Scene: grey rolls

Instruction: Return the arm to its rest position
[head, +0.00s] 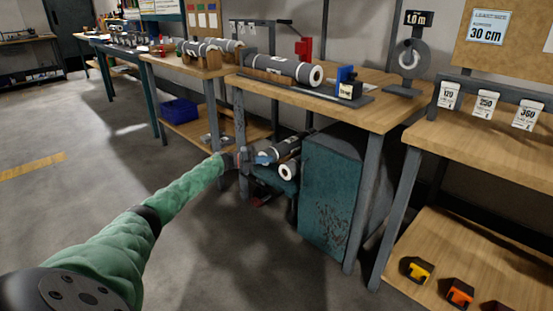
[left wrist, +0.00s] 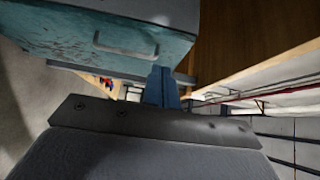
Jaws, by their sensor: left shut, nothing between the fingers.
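My left arm in its green sleeve reaches in from the left. My left gripper (head: 266,158) is beside the grey rolls (head: 283,147) that lie low under the middle workbench, left of the teal cabinet (head: 328,195). In the left wrist view, the blue fingers (left wrist: 161,84) are together with nothing between them. The arm is stretched out low, in front of the benches. Whether the gripper touches the rolls or their holder, I cannot tell. My right gripper is not in view.
A grey roll (head: 287,69) lies on the middle workbench (head: 390,110). A blue bin (head: 179,110) sits on the lower shelf to the left. Bench legs stand close to my gripper. The right bench (head: 500,150) holds label cards. The floor at left is clear.

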